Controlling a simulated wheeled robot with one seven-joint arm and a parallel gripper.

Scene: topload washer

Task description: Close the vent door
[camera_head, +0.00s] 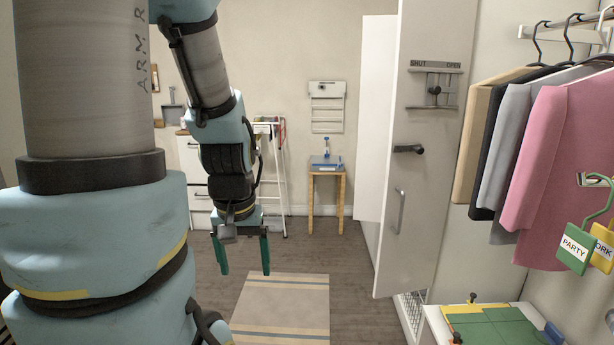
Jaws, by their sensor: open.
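A tall pale door (425,190) stands right of centre. Below are a dark lever (408,149) and a grey bar handle (399,211). The door appears to stand ajar. I cannot tell which of these parts is the vent door. My gripper (245,270) points down, its green fingers apart and empty. In the picture it is well left of the door, not touching it.
A striped mat (282,308) lies on the wooden floor, with free floor around it. A small wooden table (327,192) stands by the back wall. Clothes (548,150) hang at the right above a low white unit with a green board (500,330).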

